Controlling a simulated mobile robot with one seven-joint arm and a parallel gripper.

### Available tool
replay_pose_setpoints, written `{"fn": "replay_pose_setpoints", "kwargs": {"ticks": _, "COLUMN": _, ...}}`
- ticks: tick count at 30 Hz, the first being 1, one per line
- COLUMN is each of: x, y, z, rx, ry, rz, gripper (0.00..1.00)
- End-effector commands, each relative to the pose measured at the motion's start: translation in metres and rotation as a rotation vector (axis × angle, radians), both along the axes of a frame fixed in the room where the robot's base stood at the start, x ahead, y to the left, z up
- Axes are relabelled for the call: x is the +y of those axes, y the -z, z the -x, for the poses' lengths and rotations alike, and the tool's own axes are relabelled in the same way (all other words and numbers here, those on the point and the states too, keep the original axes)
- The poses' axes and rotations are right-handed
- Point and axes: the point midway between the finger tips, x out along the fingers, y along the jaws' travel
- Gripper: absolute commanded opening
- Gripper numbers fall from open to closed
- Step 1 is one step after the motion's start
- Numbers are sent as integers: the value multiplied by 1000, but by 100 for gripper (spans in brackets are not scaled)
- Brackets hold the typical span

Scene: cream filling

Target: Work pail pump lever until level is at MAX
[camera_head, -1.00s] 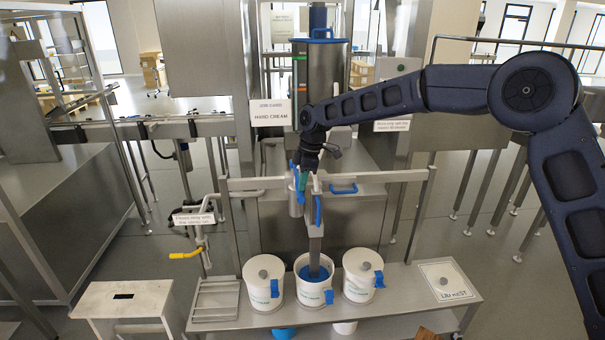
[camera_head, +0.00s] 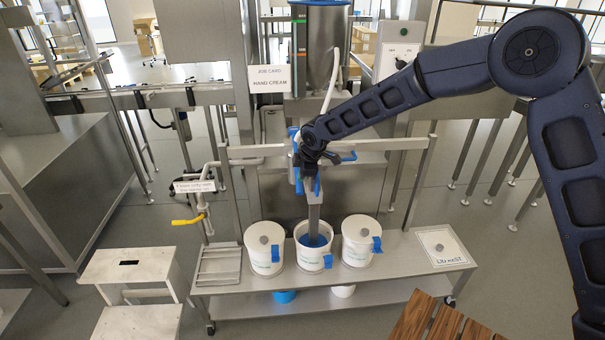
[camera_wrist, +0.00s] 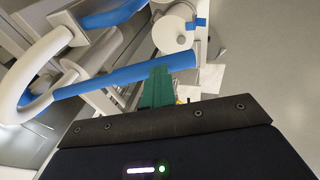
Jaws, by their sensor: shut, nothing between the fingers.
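The pail pump (camera_head: 314,217) is a grey metal column standing in the middle white pail (camera_head: 313,260), which holds blue contents. Blue grip parts (camera_head: 298,178) show at its top, partly behind my arm. My gripper (camera_wrist: 158,85) has green fingers that are shut and empty. In the wrist view the fingertips lie at or against a long blue bar (camera_wrist: 125,77); I cannot tell if they touch. In the head view the fingers are hidden by my wrist. The steel hopper (camera_head: 325,55) behind has a coloured level strip (camera_head: 300,40); its marks are too small to read.
Lidded white pails stand left (camera_head: 264,248) and right (camera_head: 361,240) of the pump on a steel bench (camera_head: 410,262). A yellow-handled valve (camera_head: 187,221) is at left. A white step stool (camera_head: 130,268) and wooden slats (camera_head: 445,320) are in front.

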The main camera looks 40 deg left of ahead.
Motion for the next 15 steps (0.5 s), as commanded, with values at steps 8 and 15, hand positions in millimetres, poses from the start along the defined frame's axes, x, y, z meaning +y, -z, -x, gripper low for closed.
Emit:
{"fn": "replay_pose_setpoints", "kwargs": {"ticks": 8, "x": -5, "y": 15, "z": -4, "rx": 4, "ry": 4, "rz": 20, "gripper": 0}}
{"fn": "replay_pose_setpoints", "kwargs": {"ticks": 15, "x": -7, "y": 14, "z": -4, "rx": 4, "ry": 5, "rz": 22, "gripper": 0}}
